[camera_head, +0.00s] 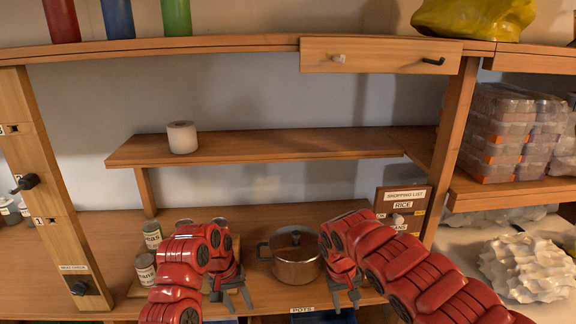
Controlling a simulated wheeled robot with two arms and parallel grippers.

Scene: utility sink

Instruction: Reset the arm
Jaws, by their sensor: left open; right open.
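My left gripper (236,288) is open and empty, low in the head view above the counter, left of the pot. My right gripper (345,293) is open and empty, low and just right of the pot. Both red arms come up from the bottom edge and bend over the counter. The metal pot (296,262) with a lid sits on the counter between the two grippers. I cannot tell whether either gripper touches anything.
Cans (146,268) stand left of my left arm, partly hidden by it. A white roll (182,137) stands on the middle shelf (270,145). A shopping list board (401,208) is at the right post. Stacked packages (508,135) fill the right shelf.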

